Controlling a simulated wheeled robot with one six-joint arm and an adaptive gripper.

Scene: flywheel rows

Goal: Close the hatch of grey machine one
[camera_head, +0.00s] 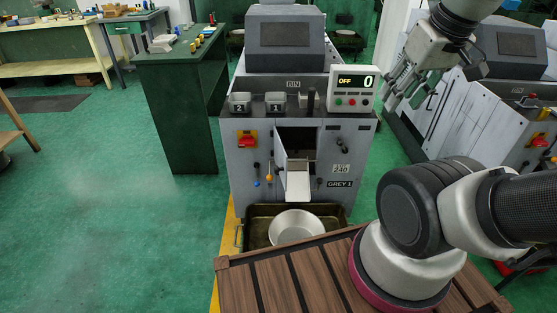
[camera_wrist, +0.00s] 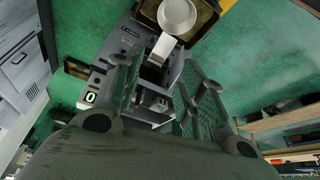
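Grey machine one (camera_head: 240,175), labelled GREY 1, stands at the centre of the head view. Its front has a dark opening, and the hatch (camera_head: 281,156) appears swung open at the opening's left edge. A pale chute (camera_head: 298,184) slopes out below it. The machine (camera_wrist: 135,60) also shows, upside down, in the wrist view, with the chute (camera_wrist: 163,46) near the top. My gripper (camera_head: 401,92) is raised at the upper right, apart from the machine. In the wrist view its fingers (camera_wrist: 160,75) are spread with nothing between them. The hatch is hard to make out there.
A metal bowl (camera_head: 297,227) sits in a dark tray (camera_head: 337,211) below the chute. The display (camera_head: 352,88) reads OFF and 0. A slatted wooden surface (camera_head: 280,288) lies in front. A second machine (camera_head: 480,115) is at right, a green bench (camera_head: 178,115) at left. Open floor lies left.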

